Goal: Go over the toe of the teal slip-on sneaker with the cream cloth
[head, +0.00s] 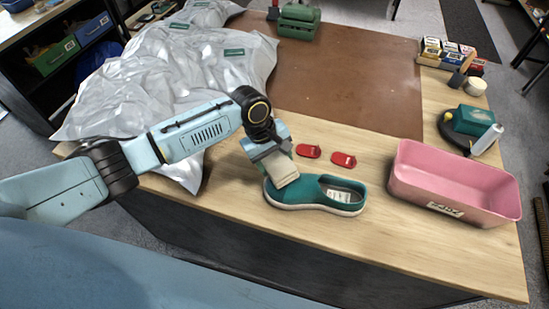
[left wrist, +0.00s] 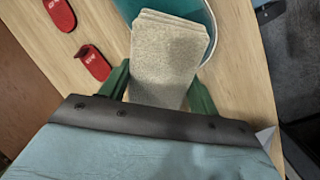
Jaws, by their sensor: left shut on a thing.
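The teal slip-on sneaker (head: 322,194) lies on the wooden table near its front edge, its toe to the left and its opening to the right. My left gripper (head: 276,160) is shut on the folded cream cloth (head: 282,170), just above the sneaker's toe. The cloth covers part of the toe; I cannot tell whether it presses on it. In the left wrist view the cloth (left wrist: 165,62) sits between the green fingers of the gripper (left wrist: 160,90), with the teal sneaker (left wrist: 206,15) partly hidden behind it. My right gripper is not in view.
Two red pieces (head: 309,151) lie behind the sneaker. A pink bin (head: 455,182) stands to the right. Crumpled silvery plastic (head: 160,80) covers the table's left side. A brown mat (head: 345,85) lies at the back. A teal tape dispenser (head: 472,121) and small boxes (head: 445,52) stand at the right.

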